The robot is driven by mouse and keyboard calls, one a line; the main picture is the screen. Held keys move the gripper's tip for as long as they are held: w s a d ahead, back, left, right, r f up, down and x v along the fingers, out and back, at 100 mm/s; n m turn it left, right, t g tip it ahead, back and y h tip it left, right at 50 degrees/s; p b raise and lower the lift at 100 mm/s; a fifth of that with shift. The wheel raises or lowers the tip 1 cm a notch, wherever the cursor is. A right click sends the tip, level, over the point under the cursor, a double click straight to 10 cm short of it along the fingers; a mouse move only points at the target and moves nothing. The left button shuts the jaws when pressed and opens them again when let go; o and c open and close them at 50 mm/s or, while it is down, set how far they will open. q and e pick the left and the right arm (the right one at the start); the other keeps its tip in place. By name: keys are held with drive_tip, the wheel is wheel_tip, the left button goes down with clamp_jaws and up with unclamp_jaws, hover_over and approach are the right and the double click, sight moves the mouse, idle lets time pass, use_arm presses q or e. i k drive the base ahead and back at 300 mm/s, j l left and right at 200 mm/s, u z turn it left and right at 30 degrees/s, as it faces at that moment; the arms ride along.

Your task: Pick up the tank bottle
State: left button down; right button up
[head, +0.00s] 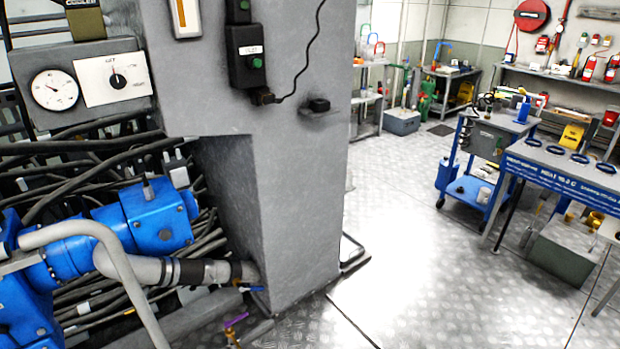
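I cannot tell for sure which thing is the tank bottle. A small blue bottle (522,109) stands upright on top of the blue-and-grey cart at the right. A larger blue container (446,174) sits low on the left side of that cart. Green bottle-like shapes (426,92) stand far back near the wall, too small to make out clearly. Neither of my grippers is in view.
A grey column (290,170) with control boxes fills the centre-left. Blue hydraulic machinery (155,217) and hoses are at the left. The blue cart (468,191) and a blue-edged table (565,168) stand at the right. The metal floor (400,225) between is clear.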

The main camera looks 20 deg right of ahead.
sight(350, 174)
drive_tip(key=i+l+u, duration=0.2)
drive_tip(key=l, duration=0.15)
drive_tip(key=l+u, duration=0.2)
drive_tip(key=l, duration=0.2)
drive_tip(key=i+l+u, duration=0.2)
drive_tip(key=l, duration=0.2)
drive_tip(key=l+u, duration=0.15)
drive_tip(key=l, duration=0.25)
